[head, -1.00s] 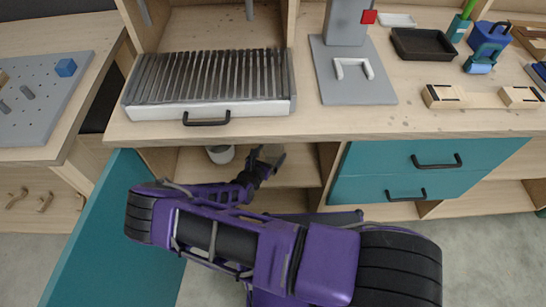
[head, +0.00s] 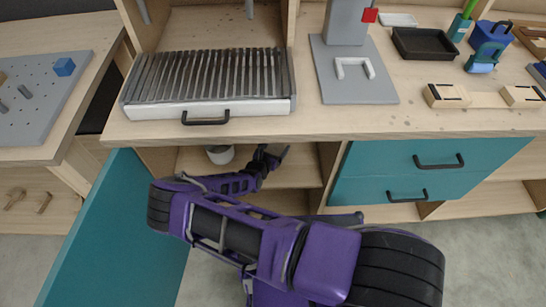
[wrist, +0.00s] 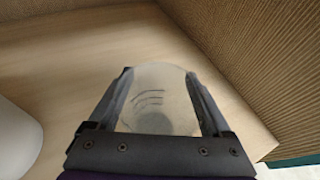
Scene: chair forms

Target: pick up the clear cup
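The clear cup (wrist: 155,92) shows in the wrist view as a see-through round shape with a few dark curved marks. It is between the two fingers of my gripper (wrist: 159,76), one finger on each side. The fingers are wide apart; I cannot tell whether they touch the cup. In the head view, my gripper (head: 270,156) is inside the open compartment under the counter. I cannot make out the clear cup there.
A white pot-like object (head: 220,154) stands in the compartment left of my gripper; it also shows at the wrist view's left edge (wrist: 18,140). The counter edge (head: 230,132) is above my arm. An open teal door (head: 120,235) is at left, teal drawers (head: 425,170) at right.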

